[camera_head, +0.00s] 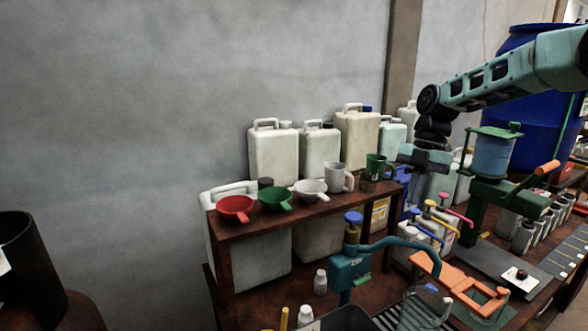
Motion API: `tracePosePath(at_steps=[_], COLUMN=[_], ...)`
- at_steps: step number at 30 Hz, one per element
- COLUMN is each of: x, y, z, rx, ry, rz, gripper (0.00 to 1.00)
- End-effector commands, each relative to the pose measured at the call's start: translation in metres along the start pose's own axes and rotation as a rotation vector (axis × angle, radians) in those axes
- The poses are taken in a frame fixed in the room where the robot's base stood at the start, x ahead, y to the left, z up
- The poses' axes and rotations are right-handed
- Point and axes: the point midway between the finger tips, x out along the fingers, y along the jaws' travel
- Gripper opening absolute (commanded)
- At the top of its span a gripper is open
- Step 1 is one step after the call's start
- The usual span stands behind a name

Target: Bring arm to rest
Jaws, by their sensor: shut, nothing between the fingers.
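My arm (510,75) reaches in from the right edge, green-grey with dark joints, and bends down at the wrist. My gripper (414,180) hangs below the wrist, pointing down, shut and empty. It is just right of the green mug (378,166) at the right end of the raised shelf, in front of the pale canisters. Its fingertips are small and hard to make out against the bottles behind, and I cannot tell how far it is from them.
The brown shelf (290,217) bears a red funnel (236,208), a green funnel (275,198) and jugs. Below are a teal tap (350,267), pump bottles and an orange frame (462,283). A green stand (492,195) is right of my gripper.

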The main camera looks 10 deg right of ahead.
Motion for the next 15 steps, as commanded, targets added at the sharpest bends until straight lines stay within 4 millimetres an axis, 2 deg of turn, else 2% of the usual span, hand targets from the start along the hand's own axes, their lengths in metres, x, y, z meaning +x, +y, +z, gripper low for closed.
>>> tracePosePath(at_steps=[2, 4, 8, 9, 11, 15], x=[0.009, 0.021, 0.054, 0.065, 0.081, 0.118], y=[0.008, 0.017, 0.027, 0.026, 0.022, 0.001], z=[-0.019, -0.047, -0.116, -0.138, -0.169, -0.233], rx=[0.032, 0.095, 0.284, 0.353, 0.456, 0.703], ry=[-0.012, -0.032, -0.093, -0.113, -0.143, -0.204], rz=[-0.014, -0.031, -0.051, -0.051, -0.045, -0.005], gripper=[0.0, 0.0, 0.0, 0.0, 0.0, 0.0])
